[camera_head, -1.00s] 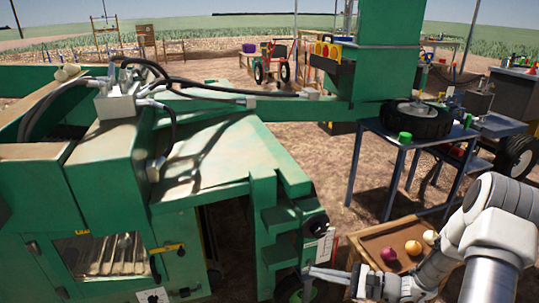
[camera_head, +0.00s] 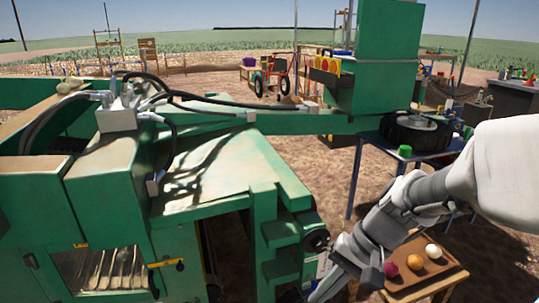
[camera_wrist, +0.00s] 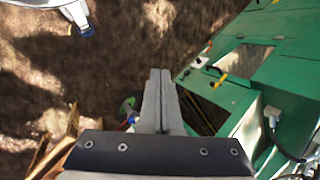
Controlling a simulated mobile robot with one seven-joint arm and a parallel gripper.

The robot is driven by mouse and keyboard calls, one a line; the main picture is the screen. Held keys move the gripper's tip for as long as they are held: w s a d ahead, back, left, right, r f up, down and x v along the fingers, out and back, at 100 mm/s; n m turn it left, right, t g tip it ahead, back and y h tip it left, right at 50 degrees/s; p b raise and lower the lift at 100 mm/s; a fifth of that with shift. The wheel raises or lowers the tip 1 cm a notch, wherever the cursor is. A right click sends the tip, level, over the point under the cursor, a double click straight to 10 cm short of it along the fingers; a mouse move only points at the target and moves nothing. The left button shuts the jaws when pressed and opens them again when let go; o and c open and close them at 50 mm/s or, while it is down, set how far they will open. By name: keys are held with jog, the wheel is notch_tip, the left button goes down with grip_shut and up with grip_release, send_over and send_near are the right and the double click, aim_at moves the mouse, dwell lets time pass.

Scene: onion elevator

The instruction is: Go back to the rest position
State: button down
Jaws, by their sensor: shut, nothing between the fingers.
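My gripper (camera_head: 322,288) points down and to the left beside the green machine (camera_head: 225,165). In the wrist view, the fingers of my gripper (camera_wrist: 160,74) are together and empty, above bare ground. My arm comes in from the right and covers part of the blue table. A wooden tray (camera_head: 450,278) below the arm holds a red onion (camera_head: 390,269), an orange-brown onion (camera_head: 415,262) and a pale onion (camera_head: 433,251). The gripper is to the left of the tray, apart from the onions.
The green machine also fills the right of the wrist view (camera_wrist: 290,60). A blue table (camera_head: 375,148) with a black wheel (camera_head: 415,133) stands behind my arm. A red tractor-like frame (camera_head: 272,75) stands further back. Bare soil lies between them.

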jog(key=s+d+r+n+t+h, duration=0.5)
jog(key=s+r+t+h, duration=0.15)
jog(key=r, duration=0.25)
notch_tip(320, 180, up, 25)
jog(key=p, duration=2.5)
jog(key=shift+s+a+r+g+y, duration=0.15)
jog(key=shift+s+a+g+y, duration=0.05)
jog(key=shift+s+g+y, duration=0.2)
jog(key=shift+a, duration=0.2)
